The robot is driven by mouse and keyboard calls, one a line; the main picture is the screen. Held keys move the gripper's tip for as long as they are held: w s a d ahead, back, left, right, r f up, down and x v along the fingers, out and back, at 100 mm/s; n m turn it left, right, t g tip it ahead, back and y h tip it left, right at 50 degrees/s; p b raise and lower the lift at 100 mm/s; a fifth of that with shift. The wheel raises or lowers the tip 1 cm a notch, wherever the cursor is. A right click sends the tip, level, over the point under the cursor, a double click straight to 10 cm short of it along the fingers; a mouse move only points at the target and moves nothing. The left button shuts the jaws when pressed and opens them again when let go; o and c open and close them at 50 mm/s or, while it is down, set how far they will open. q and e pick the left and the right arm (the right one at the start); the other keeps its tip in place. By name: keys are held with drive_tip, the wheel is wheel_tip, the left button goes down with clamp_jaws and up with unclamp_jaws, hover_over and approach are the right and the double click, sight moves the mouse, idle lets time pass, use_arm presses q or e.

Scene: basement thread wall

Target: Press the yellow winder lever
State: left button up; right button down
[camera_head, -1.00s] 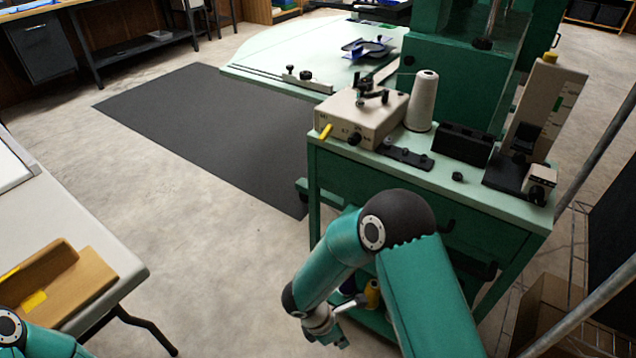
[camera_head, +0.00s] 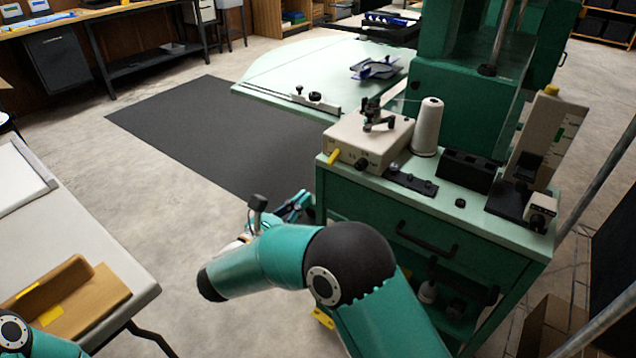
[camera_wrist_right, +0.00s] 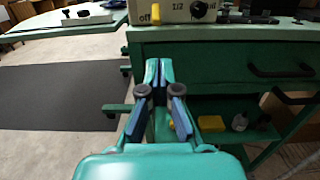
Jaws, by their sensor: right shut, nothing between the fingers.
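The yellow winder lever (camera_head: 333,157) sticks out from the front left corner of the beige winder box (camera_head: 352,136), which stands on the green cabinet's top. In the right wrist view the lever (camera_wrist_right: 156,14) shows at the top edge, on the box face printed "off" and "1/2". My right gripper (camera_head: 294,206) is left of the cabinet and lower than the lever, apart from it. In the wrist view its fingertips (camera_wrist_right: 158,66) are together and empty, below the lever in the picture. My left gripper is out of view; only part of my left arm shows at bottom left.
A white thread cone (camera_head: 428,127) stands beside the winder box. The green cabinet (camera_head: 380,207) has a drawer handle (camera_head: 427,239) on its front. A table with a brown tray (camera_head: 98,297) is at left. Open floor and a dark mat (camera_head: 200,130) lie between.

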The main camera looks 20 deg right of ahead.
sight(335, 168)
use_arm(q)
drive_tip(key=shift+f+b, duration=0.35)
use_arm(e)
drive_tip(key=x, duration=1)
